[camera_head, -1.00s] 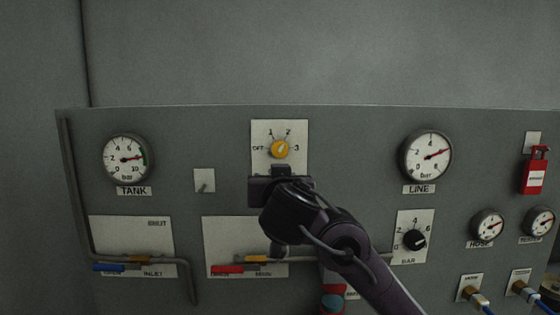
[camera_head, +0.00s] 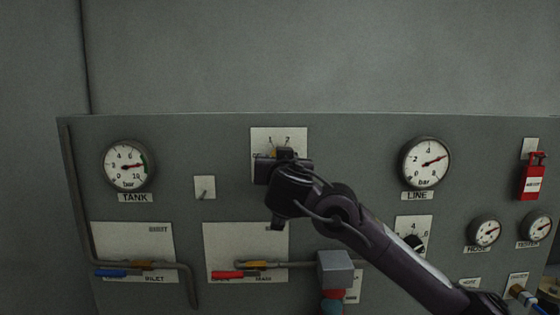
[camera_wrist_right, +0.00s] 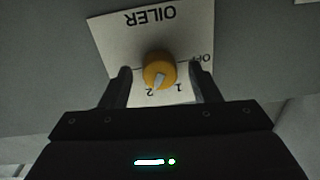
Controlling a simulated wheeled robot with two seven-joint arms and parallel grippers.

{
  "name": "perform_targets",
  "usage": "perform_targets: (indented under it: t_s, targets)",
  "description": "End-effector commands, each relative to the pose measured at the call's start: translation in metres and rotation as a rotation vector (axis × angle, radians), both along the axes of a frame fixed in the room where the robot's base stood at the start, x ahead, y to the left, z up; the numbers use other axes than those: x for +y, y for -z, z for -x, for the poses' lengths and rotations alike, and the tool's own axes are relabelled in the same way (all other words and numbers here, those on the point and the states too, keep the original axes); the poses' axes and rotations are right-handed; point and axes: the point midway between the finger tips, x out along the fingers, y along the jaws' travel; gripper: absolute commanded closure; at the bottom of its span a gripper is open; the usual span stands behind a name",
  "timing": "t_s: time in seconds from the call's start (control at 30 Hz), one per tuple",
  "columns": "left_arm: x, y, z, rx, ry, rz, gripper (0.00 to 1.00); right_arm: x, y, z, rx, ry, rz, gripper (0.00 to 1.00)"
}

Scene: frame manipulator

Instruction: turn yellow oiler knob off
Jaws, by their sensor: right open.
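The yellow oiler knob (camera_wrist_right: 158,68) sits on a white plate (camera_wrist_right: 115,35) marked OILER, OFF, 1 and 2. The wrist view shows it upside down. The knob's pale pointer points toward the 2 mark. My right gripper (camera_wrist_right: 160,84) is open, with one finger on each side of the knob and a gap visible on both sides. In the head view my right gripper (camera_head: 282,158) covers most of the knob and the lower part of the plate. My left gripper is not in view.
The TANK gauge (camera_head: 127,165) is to the left and the LINE gauge (camera_head: 426,162) to the right. A small toggle switch (camera_head: 204,188) is left of my gripper. Red (camera_head: 228,275) and blue (camera_head: 111,273) levers are below. My right arm partly covers the black knob (camera_head: 415,242).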

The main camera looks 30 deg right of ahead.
Motion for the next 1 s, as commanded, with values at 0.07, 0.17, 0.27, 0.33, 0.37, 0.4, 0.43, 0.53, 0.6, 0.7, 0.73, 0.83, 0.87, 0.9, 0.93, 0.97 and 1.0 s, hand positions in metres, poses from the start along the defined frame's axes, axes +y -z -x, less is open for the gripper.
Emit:
perform_targets:
  t_s: [0.07,0.17,0.27,0.33,0.37,0.4,0.43,0.53,0.6,0.7,0.73,0.83,0.87,0.9,0.93,0.97,1.0]
  targets:
    - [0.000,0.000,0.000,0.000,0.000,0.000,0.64,0.000,0.000,0.000,0.000,0.000,0.000,0.44]
    - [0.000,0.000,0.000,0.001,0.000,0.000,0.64,0.000,0.000,0.000,0.000,0.000,0.000,0.57]
    - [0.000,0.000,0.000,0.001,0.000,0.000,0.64,0.000,0.000,0.000,0.000,0.000,0.000,0.70]
    - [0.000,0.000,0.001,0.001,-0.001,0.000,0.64,0.000,0.000,0.000,0.000,0.000,0.000,0.79]
    - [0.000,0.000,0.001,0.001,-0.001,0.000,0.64,0.000,0.000,0.000,0.000,0.000,0.001,0.83]
    - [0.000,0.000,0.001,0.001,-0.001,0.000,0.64,0.000,0.000,0.000,0.000,0.000,0.001,0.88]
    - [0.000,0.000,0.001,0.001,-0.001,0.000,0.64,0.000,0.000,0.000,0.000,0.000,0.001,0.88]
    - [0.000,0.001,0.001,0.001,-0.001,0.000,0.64,0.000,0.000,0.000,0.002,0.000,0.003,0.88]
    - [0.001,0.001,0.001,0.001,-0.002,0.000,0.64,0.000,0.000,0.000,0.007,0.000,0.010,0.88]
    - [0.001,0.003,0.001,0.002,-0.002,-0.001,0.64,0.000,0.001,0.000,0.019,0.000,0.030,0.88]
    - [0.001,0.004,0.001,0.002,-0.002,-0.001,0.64,0.000,0.001,0.000,0.024,0.000,0.038,0.88]
    - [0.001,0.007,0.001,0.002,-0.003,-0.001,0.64,0.000,0.002,0.000,0.049,-0.001,0.078,0.88]
    - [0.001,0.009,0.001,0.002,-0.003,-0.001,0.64,0.000,0.002,0.000,0.058,-0.001,0.093,0.88]
    - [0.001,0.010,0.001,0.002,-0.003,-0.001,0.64,0.000,0.002,0.000,0.072,-0.002,0.117,0.88]
    - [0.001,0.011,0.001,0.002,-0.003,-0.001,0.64,0.000,0.002,0.000,0.084,-0.002,0.135,0.88]
    - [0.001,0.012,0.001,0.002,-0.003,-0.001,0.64,0.000,0.002,0.000,0.097,-0.002,0.156,0.88]
    - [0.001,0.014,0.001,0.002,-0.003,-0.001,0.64,0.000,0.002,0.000,0.113,-0.003,0.183,0.88]
